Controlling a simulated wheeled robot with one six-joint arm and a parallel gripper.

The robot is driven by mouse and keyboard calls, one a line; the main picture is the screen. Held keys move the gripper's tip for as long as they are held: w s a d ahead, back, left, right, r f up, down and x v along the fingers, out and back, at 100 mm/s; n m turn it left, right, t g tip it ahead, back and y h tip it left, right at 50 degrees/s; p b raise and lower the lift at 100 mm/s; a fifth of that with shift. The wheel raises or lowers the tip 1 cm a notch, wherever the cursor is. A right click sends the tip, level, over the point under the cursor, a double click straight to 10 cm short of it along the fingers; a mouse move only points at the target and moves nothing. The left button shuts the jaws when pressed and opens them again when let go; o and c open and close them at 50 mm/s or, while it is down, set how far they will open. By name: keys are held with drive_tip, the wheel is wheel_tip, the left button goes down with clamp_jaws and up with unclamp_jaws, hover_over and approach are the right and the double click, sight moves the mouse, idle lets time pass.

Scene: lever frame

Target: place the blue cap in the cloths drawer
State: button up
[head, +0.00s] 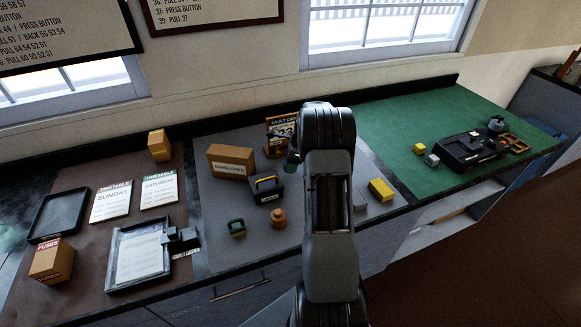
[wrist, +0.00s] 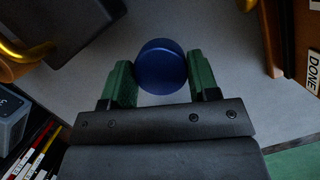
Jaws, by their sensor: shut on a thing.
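The blue cap (wrist: 162,66) is a round, dark blue piece in the wrist view. It sits between the two green fingers of my gripper (wrist: 161,80), which is shut on it. Grey bench surface shows behind the cap. In the head view my arm hides the cap and most of my gripper; only a small greenish part shows left of the arm. A closed drawer front with a bar handle (head: 241,286) shows below the bench's front edge. I cannot read any name on it, so I cannot tell whether it is the cloths drawer.
A cardboard box (head: 231,161), a dark toolbox (head: 268,189), a green piece (head: 236,228) and an orange piece (head: 279,217) stand left of my arm. A yellow block (head: 381,190) lies right of it. A framed tray (head: 139,254) is at the left. The green mat (head: 390,125) has open room.

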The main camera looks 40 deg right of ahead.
sight(291, 175)
drive_tip(key=f, duration=0.1)
drive_tip(key=f+p, duration=0.1)
drive_tip(key=f, duration=0.1)
drive_tip(key=shift+w, duration=0.2)
drive_tip(key=shift+f, duration=0.25)
drive_tip(key=shift+f, duration=0.1)
drive_tip(key=shift+f, duration=0.15)
drive_tip(key=o, duration=1)
